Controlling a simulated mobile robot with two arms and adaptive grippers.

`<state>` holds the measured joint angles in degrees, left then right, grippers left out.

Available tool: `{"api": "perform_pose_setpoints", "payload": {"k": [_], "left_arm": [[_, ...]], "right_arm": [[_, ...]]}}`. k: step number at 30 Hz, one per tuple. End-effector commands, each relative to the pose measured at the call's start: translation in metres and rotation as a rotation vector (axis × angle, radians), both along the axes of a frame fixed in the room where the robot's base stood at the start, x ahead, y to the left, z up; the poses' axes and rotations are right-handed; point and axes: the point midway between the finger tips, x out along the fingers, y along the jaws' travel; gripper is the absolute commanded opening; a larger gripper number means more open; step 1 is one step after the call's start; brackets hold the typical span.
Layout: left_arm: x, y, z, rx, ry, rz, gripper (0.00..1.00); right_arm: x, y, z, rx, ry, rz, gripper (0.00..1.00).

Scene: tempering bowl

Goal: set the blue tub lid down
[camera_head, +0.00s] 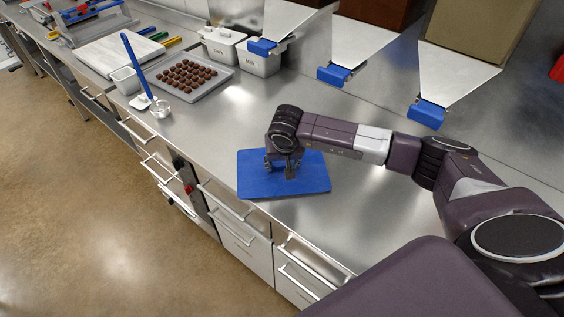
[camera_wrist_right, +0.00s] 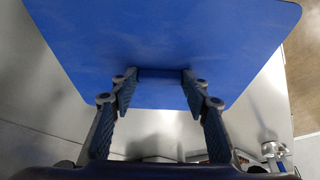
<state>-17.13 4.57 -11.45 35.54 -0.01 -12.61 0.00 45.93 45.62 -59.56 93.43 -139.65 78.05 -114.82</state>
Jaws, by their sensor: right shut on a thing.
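The blue tub lid (camera_head: 312,176) is a flat rectangle over the steel counter, close to its front edge. My right gripper (camera_head: 285,170) is above it, pointing down. In the right wrist view the lid (camera_wrist_right: 165,35) fills the upper middle. Its raised handle (camera_wrist_right: 160,76) is between the two fingers of my right gripper (camera_wrist_right: 158,90), which is shut on it. I cannot tell whether the lid touches the counter or hangs just above it. My left gripper is not in view.
Lidded grey tubs (camera_head: 258,63) stand behind. Metal chutes with blue ends (camera_head: 428,113) hang at the back. The counter (camera_head: 225,128) around the lid is clear. Drawers (camera_head: 240,232) are below the front edge.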

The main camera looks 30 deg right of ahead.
Motion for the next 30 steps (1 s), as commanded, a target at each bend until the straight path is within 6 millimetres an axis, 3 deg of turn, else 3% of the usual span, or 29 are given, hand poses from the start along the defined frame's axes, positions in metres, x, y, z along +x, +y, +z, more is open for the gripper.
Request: {"api": "perform_pose_setpoints", "payload": {"k": [8, 9, 13, 26, 30], "left_arm": [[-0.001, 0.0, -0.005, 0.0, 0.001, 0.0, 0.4], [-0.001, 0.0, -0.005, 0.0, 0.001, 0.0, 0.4], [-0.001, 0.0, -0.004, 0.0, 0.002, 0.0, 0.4], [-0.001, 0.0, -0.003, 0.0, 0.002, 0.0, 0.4], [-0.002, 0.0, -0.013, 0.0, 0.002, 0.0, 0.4]], "right_arm": [[0.001, 0.0, -0.003, 0.0, -0.002, 0.0, 0.13], [0.0, 0.0, -0.003, 0.0, -0.001, 0.0, 0.45], [0.0, 0.0, -0.002, 0.0, 0.0, 0.0, 0.59], [0.0, 0.001, 0.004, 0.001, -0.003, 0.001, 0.6], [-0.008, 0.004, 0.024, 0.0, -0.006, 0.003, 0.6]]}}
